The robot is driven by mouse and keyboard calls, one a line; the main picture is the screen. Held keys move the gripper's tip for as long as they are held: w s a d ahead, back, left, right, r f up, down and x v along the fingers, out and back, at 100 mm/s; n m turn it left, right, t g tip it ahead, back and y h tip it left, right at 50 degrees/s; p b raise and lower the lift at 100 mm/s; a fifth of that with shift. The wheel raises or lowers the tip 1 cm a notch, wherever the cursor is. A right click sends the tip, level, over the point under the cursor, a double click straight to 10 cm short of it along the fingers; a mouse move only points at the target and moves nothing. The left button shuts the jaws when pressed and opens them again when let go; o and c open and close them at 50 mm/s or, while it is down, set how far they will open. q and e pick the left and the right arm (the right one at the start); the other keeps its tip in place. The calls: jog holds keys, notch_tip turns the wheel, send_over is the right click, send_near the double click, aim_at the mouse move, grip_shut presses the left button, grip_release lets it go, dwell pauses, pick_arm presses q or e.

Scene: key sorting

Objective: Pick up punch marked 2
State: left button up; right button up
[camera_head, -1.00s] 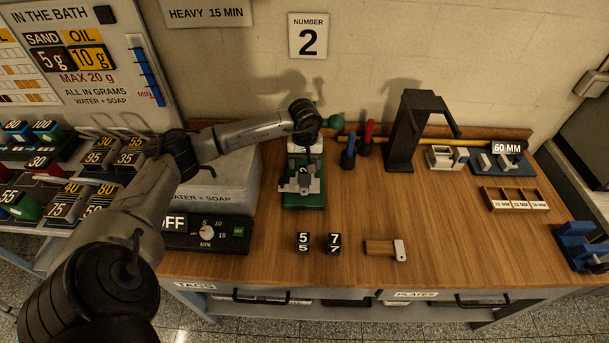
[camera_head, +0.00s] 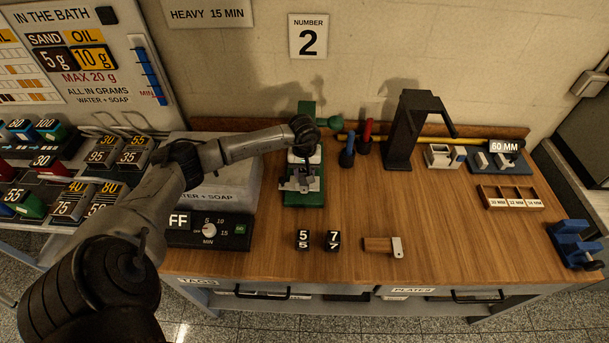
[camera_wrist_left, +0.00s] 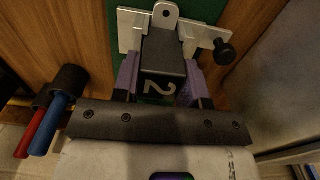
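The dark punch marked 2 (camera_wrist_left: 163,75) is between the purple fingers of my left gripper (camera_wrist_left: 160,72) in the left wrist view. The fingers flank it closely, with no clear gap on either side. I cannot tell whether they press on it. Beyond it is a metal fixture (camera_wrist_left: 132,28) with a black knob, over a green base. In the head view my left gripper (camera_head: 303,172) is low over the green-based press (camera_head: 303,200) and hides most of the punch. My right gripper is not in view.
Punches marked 5 (camera_head: 303,239) and 7 (camera_head: 333,239) stand in front of the press. A wooden-handled tool (camera_head: 378,244) lies to their right. Blue (camera_head: 347,153) and red (camera_head: 366,140) handles and a black stand (camera_head: 402,150) are behind. The timer box (camera_head: 210,231) is close at left.

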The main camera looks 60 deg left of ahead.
pick_arm(q)
jog(key=c, duration=0.6)
grip_shut()
jog(key=shift+r, duration=0.15)
